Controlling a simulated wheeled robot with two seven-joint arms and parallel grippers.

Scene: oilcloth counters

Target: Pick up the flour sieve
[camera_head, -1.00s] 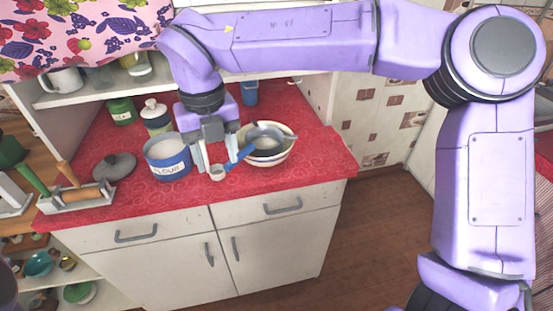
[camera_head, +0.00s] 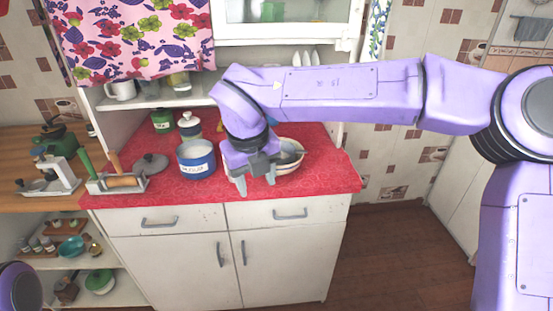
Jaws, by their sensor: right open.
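The flour sieve (camera_head: 288,154) is a grey round strainer resting in a pale bowl (camera_head: 290,169) on the red counter. Its blue handle is hidden behind my right gripper. My right gripper (camera_head: 256,182) points down just left of the bowl, in front of the sieve's handle side, with its two fingers apart. I cannot tell how far above the counter the fingertips are. My left gripper is not in view.
A blue and white flour canister (camera_head: 196,159) stands left of the gripper. A lidded jar (camera_head: 189,126), a green tin (camera_head: 162,121) and a grey lid (camera_head: 151,164) are beyond and left. The red counter (camera_head: 325,172) is clear at its right end.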

